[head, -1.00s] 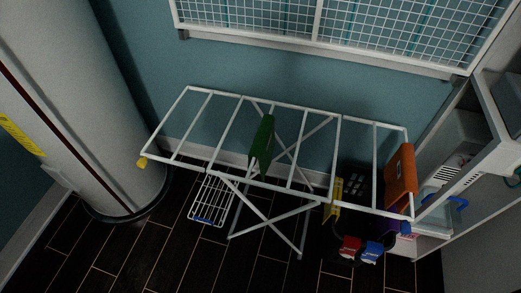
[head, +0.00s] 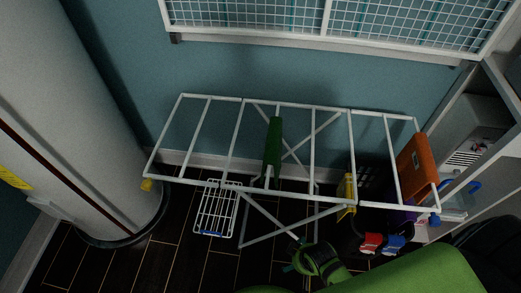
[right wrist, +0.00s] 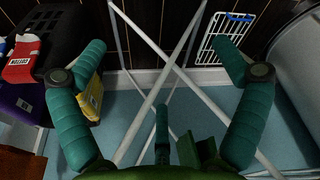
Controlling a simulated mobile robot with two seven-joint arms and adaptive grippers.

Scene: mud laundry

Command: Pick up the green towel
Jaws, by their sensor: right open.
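The green towel (head: 272,142) hangs over a bar near the middle of the white drying rack (head: 232,140). My right gripper (head: 308,258) is low in the head view, below and to the right of the towel and apart from it. In the right wrist view the teal fingers of my right gripper (right wrist: 158,50) are spread wide with nothing held between them. A dark green piece, which looks like the towel (right wrist: 203,152), shows at the bottom of that view, partly hidden by the gripper. My left gripper is not in view.
An orange cloth (head: 414,166) hangs at the rack's right end. A yellow item (head: 346,190), red box (head: 371,243) and blue box (head: 394,243) are near the rack's right part. A wire basket (head: 215,210) is low on the left. A white column (head: 85,120) stands left; shelves are right.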

